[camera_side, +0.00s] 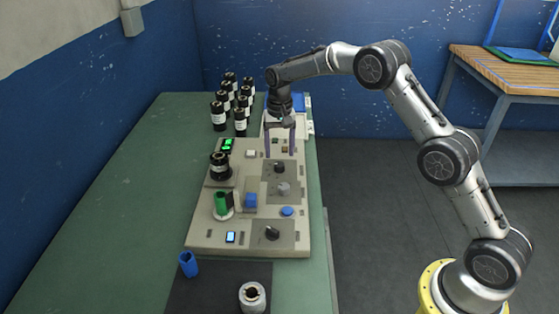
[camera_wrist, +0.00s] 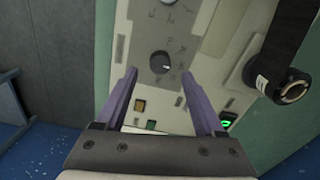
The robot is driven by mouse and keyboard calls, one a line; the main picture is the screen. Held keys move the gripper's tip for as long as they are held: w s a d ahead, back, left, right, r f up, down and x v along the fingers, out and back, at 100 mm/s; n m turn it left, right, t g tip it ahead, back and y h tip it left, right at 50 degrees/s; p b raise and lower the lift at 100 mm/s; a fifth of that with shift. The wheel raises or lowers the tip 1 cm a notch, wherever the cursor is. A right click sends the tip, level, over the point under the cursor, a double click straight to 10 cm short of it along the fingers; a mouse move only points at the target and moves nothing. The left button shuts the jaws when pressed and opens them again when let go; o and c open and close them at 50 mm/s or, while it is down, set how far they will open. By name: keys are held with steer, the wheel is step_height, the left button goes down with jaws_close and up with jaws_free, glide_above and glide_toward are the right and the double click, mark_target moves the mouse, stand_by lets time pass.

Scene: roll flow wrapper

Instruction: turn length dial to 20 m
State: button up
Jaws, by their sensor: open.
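The beige control panel (camera_side: 207,238) carries several dials on grey plates. A black dial (camera_side: 279,168) is nearest my gripper, a grey dial (camera_side: 284,188) is in the middle, and another black dial (camera_side: 272,232) is at the near end. I cannot read which is the length dial. My gripper (camera_side: 280,150) points down above the panel's far end, open and empty. In the wrist view, a black dial (camera_wrist: 160,62) with a light pointer mark lies just beyond and between the purple fingertips (camera_wrist: 159,76), apart from them. Its surrounding marks are too blurred to read.
Dark labelled rolls (camera_side: 218,116) stand behind the panel. A dark roll (camera_side: 219,164), green roll (camera_side: 221,204), blue block (camera_side: 251,199) and blue button (camera_side: 288,211) are on the panel. A blue cup (camera_side: 188,263) and metal ring (camera_side: 252,295) sit in front. The table's left side is clear.

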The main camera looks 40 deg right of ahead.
mark_target(279, 164)
steer(key=shift+f, duration=2.2)
jaws_close()
